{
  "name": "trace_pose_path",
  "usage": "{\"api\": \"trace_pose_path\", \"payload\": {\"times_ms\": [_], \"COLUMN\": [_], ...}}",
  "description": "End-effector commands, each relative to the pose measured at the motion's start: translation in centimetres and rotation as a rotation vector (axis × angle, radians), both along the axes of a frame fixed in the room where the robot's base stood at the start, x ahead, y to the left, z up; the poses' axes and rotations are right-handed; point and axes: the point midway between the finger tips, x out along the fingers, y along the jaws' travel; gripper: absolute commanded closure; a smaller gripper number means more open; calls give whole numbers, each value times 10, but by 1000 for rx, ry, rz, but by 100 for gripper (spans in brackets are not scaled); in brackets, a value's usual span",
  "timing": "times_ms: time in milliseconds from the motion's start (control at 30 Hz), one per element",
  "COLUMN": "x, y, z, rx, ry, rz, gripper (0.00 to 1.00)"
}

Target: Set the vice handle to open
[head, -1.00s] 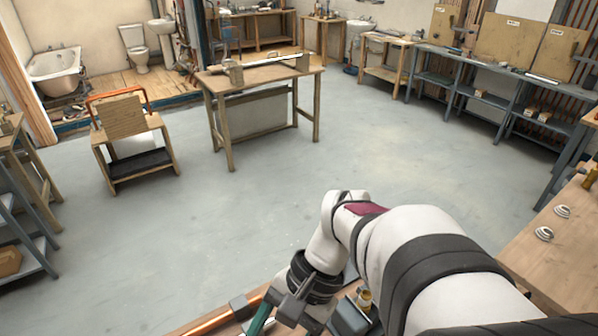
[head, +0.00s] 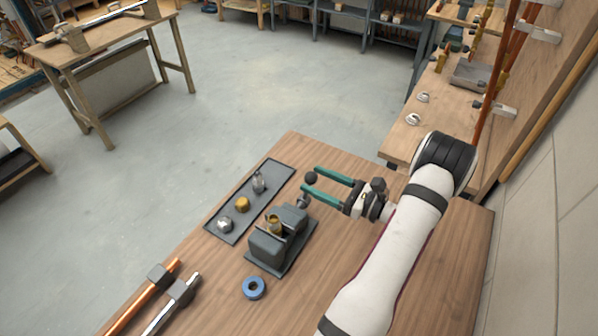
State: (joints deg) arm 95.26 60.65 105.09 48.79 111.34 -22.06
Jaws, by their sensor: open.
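The grey vice (head: 268,248) stands on the wooden bench, with a brass fitting (head: 274,222) between its jaws. Its handle shows at the upper right end as a dark round knob (head: 311,179) and a grey hub (head: 303,202). My gripper (head: 312,180) comes in from the right with its two teal fingers apart. The dark knob lies between the fingertips in this view. I cannot tell whether either finger touches it. The handle's bar is mostly hidden or too small to make out.
A dark tray (head: 232,225) with several small fittings lies left of the vice. A blue ring (head: 254,288) lies in front of it. A copper pipe (head: 140,297) and a steel pipe (head: 158,318) rest at the lower left. The bench's right part (head: 450,250) is clear.

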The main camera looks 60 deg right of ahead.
Motion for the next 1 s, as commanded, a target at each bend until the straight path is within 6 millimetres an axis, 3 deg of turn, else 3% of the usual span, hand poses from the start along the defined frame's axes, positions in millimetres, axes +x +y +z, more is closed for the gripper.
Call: {"api": "trace_pose_path", "payload": {"times_ms": [100, 233, 600, 1000], "x": [25, 43, 52, 52], "y": [1, 1, 0, 0], "z": [0, 0, 0, 0], "rx": [1, 1, 1, 1], "ry": [0, 1, 1, 1], "rz": [4, 4, 1, 2], "gripper": [31, 31, 31, 100]}}
